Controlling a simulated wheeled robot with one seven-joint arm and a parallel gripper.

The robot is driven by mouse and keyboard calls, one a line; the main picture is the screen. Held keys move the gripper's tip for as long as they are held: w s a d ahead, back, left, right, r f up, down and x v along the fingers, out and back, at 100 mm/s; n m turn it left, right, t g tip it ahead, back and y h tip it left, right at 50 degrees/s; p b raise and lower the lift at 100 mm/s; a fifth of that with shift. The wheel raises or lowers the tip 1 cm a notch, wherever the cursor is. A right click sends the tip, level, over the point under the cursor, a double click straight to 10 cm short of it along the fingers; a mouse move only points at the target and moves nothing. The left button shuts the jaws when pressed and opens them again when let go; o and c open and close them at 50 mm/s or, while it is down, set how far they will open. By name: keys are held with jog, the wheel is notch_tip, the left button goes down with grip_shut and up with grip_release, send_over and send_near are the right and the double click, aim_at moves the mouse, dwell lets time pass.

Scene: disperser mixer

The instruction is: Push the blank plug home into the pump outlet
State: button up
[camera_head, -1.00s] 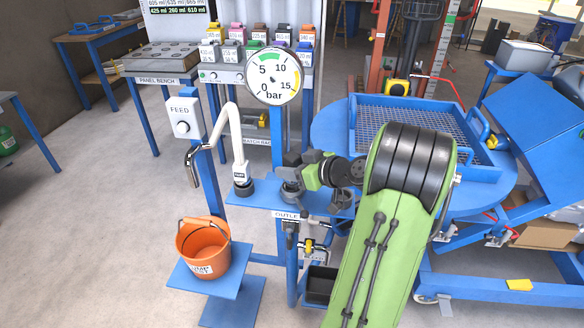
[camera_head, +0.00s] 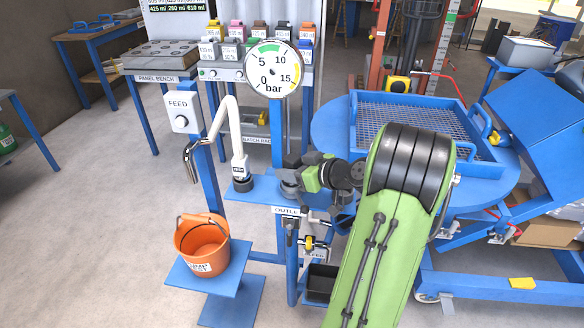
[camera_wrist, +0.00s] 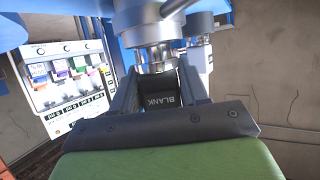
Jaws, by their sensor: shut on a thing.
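My gripper (camera_wrist: 158,80) is shut on the blank plug (camera_wrist: 161,100), a black piece marked BLANK between the fingers in the wrist view. The metal pump outlet (camera_wrist: 155,57) lies just beyond the plug, in line with it. I cannot tell how far the plug sits inside the outlet, since its far end is hidden. In the head view my gripper (camera_head: 292,184) is at the pump stand above the outlet label (camera_head: 287,211). The plug is hidden there behind my gripper and wrist.
The white curved spout (camera_head: 235,135) stands left of my gripper. A gauge (camera_head: 272,68) rises behind it. An orange bucket (camera_head: 203,245) sits on a low blue shelf at left. A blue table with a mesh tray (camera_head: 410,112) is at right, close to my arm.

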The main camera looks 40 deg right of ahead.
jog(key=shift+f, duration=0.65)
jog(key=o, duration=1.3)
jog(key=p+v, duration=0.3)
jog(key=v, duration=1.2)
jog(key=shift+s, duration=0.4)
